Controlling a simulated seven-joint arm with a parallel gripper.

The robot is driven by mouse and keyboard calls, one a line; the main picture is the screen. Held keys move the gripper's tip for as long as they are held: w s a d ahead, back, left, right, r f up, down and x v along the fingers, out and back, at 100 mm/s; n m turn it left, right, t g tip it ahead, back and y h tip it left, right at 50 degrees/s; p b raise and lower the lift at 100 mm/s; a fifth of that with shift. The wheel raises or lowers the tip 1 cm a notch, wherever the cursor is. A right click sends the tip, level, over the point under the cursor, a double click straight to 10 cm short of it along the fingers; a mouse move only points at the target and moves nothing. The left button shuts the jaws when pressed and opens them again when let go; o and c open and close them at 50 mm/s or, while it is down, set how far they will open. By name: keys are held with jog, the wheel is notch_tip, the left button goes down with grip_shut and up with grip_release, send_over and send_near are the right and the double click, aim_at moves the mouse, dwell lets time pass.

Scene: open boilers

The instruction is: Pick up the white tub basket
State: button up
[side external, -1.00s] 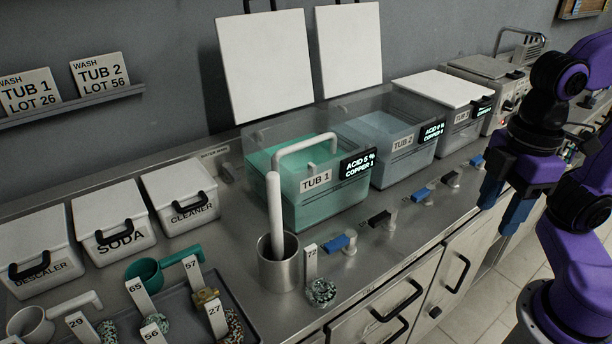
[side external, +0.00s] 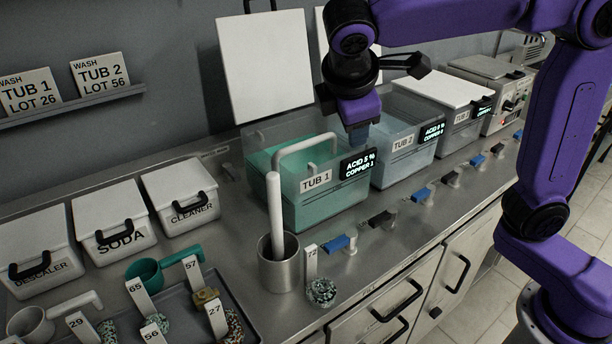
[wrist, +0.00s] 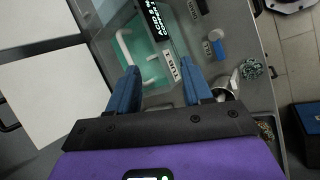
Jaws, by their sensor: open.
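The white basket handle (side external: 305,146) arches up out of Tub 1 (side external: 322,206), a clear tub of green liquid; the basket below the handle is hard to make out. The handle also shows in the wrist view (wrist: 123,46), beyond and between my finger tips, toward the left one. My gripper (side external: 358,136) is open and empty, fingers pointing down, above the right side of Tub 1 near Tub 2. In the wrist view my two blue fingers (wrist: 158,75) are wide apart with nothing between them. The gripper is apart from the handle.
Tub 2 (side external: 404,150) stands right of Tub 1. White lids (side external: 265,68) lean on the wall behind. A metal cup with a white rod (side external: 279,264) stands in front of Tub 1. Lidded white boxes (side external: 112,220) and a tray of tagged pieces lie left.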

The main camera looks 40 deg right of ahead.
jog(key=w+a+f+n+t+h, duration=0.1)
jog(key=w+a+h, duration=0.15)
jog(key=w, duration=0.35)
jog(key=w+a+t+h, duration=0.2)
jog(key=w+a, duration=0.2)
jog(key=w, duration=0.1)
send_near(306, 143)
jog(key=shift+y, duration=0.25)
jog(key=shift+x, duration=4.6)
jog(key=shift+r, duration=0.15)
grip_shut()
